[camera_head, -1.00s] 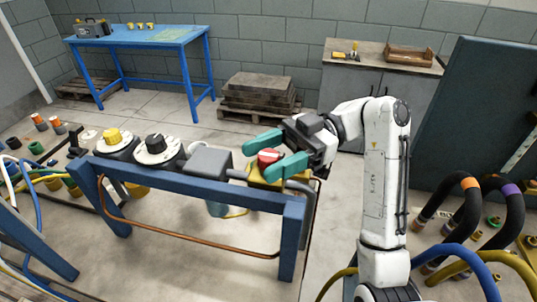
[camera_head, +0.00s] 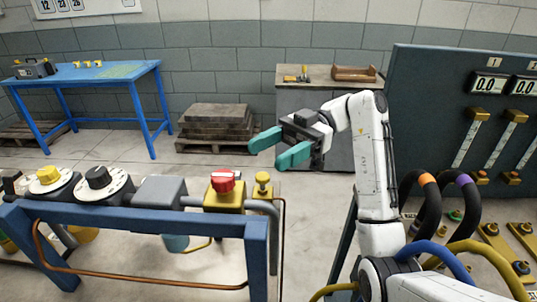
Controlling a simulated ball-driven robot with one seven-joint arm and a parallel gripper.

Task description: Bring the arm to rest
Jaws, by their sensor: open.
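My gripper (camera_head: 279,148) has teal fingers spread apart with nothing between them. It is held in the air above and to the right of the red knob (camera_head: 222,181), clear of it. My white arm (camera_head: 372,160) rises at the right of the picture and bends left to the gripper. The red knob sits on a yellow block (camera_head: 224,201) at the right part of the blue-framed bench.
The blue frame (camera_head: 150,222) carries a yellow knob (camera_head: 48,174), a black knob (camera_head: 98,177) and a grey box (camera_head: 160,191). A dark panel (camera_head: 440,110) with levers and thick hoses stand at the right. A blue table (camera_head: 85,75), stacked slabs (camera_head: 215,115) and a grey cabinet (camera_head: 290,103) are behind.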

